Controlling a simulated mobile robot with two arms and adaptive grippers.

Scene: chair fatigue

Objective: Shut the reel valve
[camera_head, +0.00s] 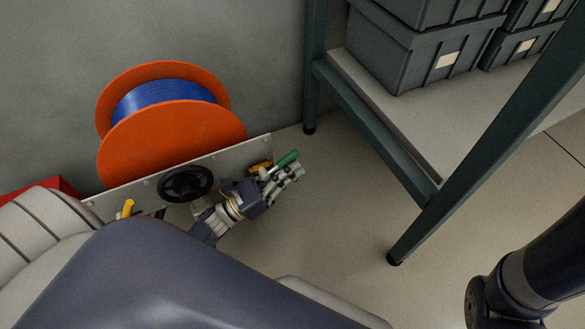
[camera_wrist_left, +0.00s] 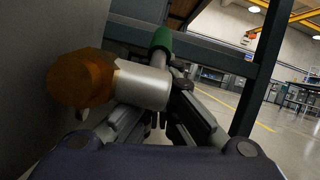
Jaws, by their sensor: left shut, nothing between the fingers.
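The reel valve's brass body (camera_head: 260,167) sticks out at the right end of the reel's grey plate, with a green-gripped handle (camera_head: 287,160) pointing up and right. In the left wrist view the orange-brass body (camera_wrist_left: 82,78) joins a silver cylinder (camera_wrist_left: 142,85), and the green grip (camera_wrist_left: 160,42) shows behind it. My left gripper (camera_head: 291,173) is shut and empty, just below and right of the handle. In the wrist view the cylinder partly hides its fingers, and I cannot tell whether they touch the valve. My right gripper is out of view.
The orange reel (camera_head: 165,140) of blue hose stands by the wall, behind the plate with a black handwheel (camera_head: 185,184) and a yellow lever (camera_head: 127,208). A dark-framed shelf (camera_head: 370,120) with grey crates (camera_head: 430,50) stands right. Floor between is clear.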

